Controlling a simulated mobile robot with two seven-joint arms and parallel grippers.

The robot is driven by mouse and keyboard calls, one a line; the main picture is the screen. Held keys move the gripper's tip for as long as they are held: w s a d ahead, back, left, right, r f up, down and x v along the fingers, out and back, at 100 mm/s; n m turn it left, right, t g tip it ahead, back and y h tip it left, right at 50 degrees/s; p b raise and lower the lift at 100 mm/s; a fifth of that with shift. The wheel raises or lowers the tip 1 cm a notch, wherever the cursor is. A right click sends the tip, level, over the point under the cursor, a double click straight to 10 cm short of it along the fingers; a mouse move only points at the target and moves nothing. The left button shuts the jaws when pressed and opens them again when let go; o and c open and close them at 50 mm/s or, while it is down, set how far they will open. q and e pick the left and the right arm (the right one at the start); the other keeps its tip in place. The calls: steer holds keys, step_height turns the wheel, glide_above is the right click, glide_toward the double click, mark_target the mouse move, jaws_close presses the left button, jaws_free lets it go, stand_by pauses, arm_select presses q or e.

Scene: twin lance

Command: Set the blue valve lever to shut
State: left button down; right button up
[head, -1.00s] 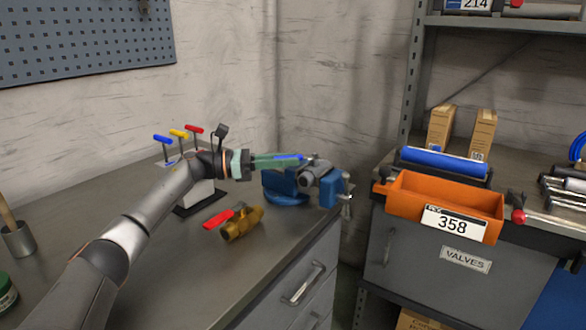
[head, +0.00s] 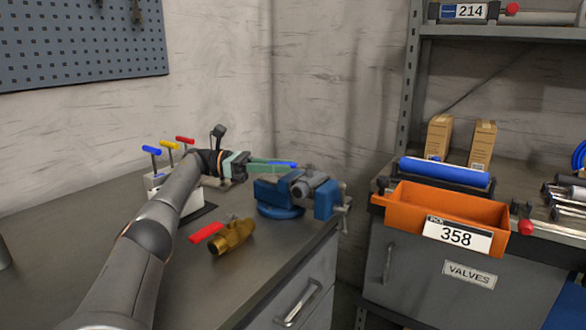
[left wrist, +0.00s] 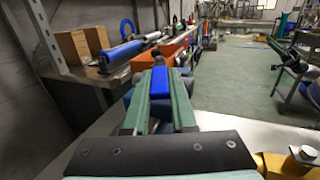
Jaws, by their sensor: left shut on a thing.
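A grey valve (head: 303,189) is clamped in the blue vise (head: 327,200) at the bench's far right corner. The blue lever (head: 285,164) lies at the top of this valve, its right end close to the stem. My left gripper (head: 270,165), with green fingers, comes in from the left and is shut on the lever. In the left wrist view the lever (left wrist: 160,82) shows between the two fingers (left wrist: 160,100). The fingers hide part of the lever in the head view. My right gripper is not in view.
A brass valve (head: 232,236) with a red lever (head: 206,232) lies on the bench (head: 120,255) in front of the vise. A stand with blue, yellow and red T-handles (head: 168,145) is behind my left arm. An orange bin (head: 440,207) stands at right.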

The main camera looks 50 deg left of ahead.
arm_select(q)
steer(key=shift+r, duration=0.1)
steer(key=c, duration=0.7)
jaws_free()
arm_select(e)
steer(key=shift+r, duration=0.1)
